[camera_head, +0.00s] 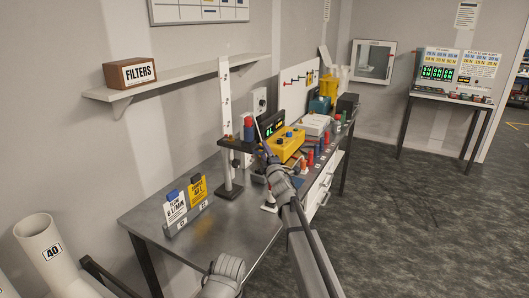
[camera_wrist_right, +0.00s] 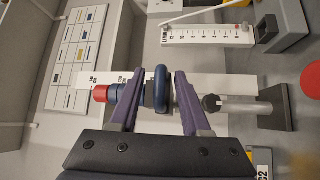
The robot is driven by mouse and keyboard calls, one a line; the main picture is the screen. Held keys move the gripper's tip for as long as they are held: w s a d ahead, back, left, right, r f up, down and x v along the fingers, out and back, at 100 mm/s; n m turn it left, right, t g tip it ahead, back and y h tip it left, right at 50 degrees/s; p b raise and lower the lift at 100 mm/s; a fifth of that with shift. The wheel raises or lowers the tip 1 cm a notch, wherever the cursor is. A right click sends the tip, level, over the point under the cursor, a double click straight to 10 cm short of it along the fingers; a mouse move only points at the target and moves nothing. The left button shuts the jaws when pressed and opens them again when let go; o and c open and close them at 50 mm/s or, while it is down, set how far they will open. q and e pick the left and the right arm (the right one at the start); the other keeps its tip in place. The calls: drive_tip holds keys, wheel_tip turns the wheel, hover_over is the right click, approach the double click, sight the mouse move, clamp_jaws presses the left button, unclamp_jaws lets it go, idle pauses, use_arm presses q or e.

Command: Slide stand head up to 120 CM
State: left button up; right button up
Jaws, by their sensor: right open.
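The stand has a white upright post (camera_head: 226,105) on a dark base (camera_head: 230,191) on the bench. A dark head (camera_head: 238,145) sits partway up the post, with a blue and red cylinder (camera_head: 248,130) on it. In the right wrist view the post (camera_wrist_right: 226,83) lies across the picture and carries printed marks, one reading 120. My right gripper (camera_wrist_right: 156,78) is open, with a finger on each side of a dark blue rounded part (camera_wrist_right: 161,88); I cannot tell if they touch it. In the head view this gripper (camera_head: 265,152) is just right of the stand head. My left gripper is not in view.
The metal bench (camera_head: 150,212) holds flow cards (camera_head: 187,205) in front and a yellow device (camera_head: 287,143) behind my right gripper. A shelf (camera_head: 180,78) with a FILTERS box (camera_head: 132,73) is on the wall at the left. Grey floor is clear at the right.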

clamp_jaws()
idle(1.4)
